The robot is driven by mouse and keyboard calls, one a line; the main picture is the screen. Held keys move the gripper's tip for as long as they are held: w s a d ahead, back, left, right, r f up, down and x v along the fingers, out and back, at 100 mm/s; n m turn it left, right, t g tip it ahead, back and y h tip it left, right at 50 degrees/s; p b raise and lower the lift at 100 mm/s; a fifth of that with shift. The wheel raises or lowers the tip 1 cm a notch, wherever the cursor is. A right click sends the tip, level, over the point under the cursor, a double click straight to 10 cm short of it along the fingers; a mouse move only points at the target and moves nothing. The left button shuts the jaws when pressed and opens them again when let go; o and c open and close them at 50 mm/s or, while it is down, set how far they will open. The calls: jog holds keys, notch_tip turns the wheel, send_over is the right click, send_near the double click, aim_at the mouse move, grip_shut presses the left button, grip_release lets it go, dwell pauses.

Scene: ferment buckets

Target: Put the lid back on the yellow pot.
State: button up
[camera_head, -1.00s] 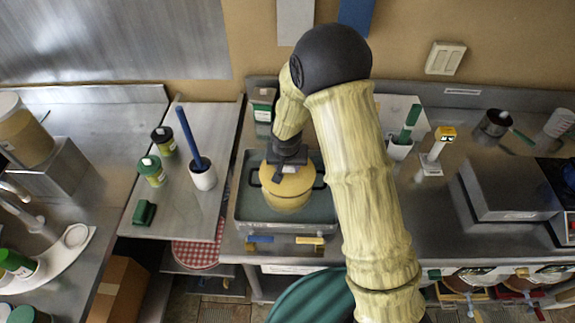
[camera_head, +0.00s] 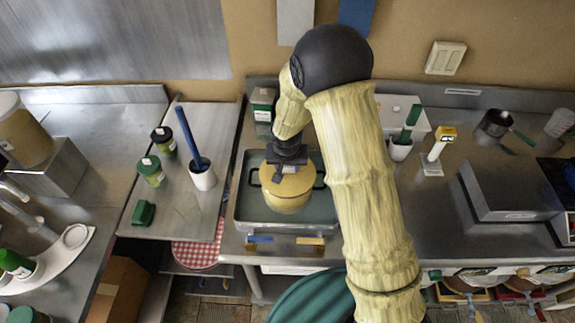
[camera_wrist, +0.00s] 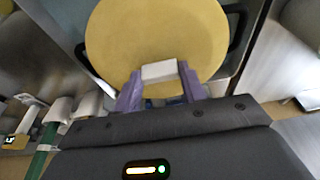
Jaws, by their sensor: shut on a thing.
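The yellow pot (camera_head: 289,199) stands in a grey metal basin in the middle of the head view, with dark handles at its sides. Its yellow lid (camera_head: 300,183) is over the pot's top; whether it is fully seated I cannot tell. My gripper (camera_head: 288,165) is above the lid, at its back edge in the picture. In the wrist view my gripper (camera_wrist: 160,88) has its purple fingers shut on the lid's pale block-shaped knob (camera_wrist: 159,71). The round lid (camera_wrist: 150,35) fills the top of that view and hides the pot's opening.
The basin (camera_head: 243,215) holds the pot with room around it. A white cup with a blue-handled tool (camera_head: 202,176) and green-lidded jars (camera_head: 152,170) stand to the left. A white cup with a green handle (camera_head: 401,147) is to the right, behind my arm.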

jog(key=o, duration=1.6)
jog(key=shift+r+p, duration=2.3)
jog(key=shift+r, duration=1.25)
grip_shut()
jog(key=shift+f+b, duration=2.8)
jog(key=shift+f, duration=0.2)
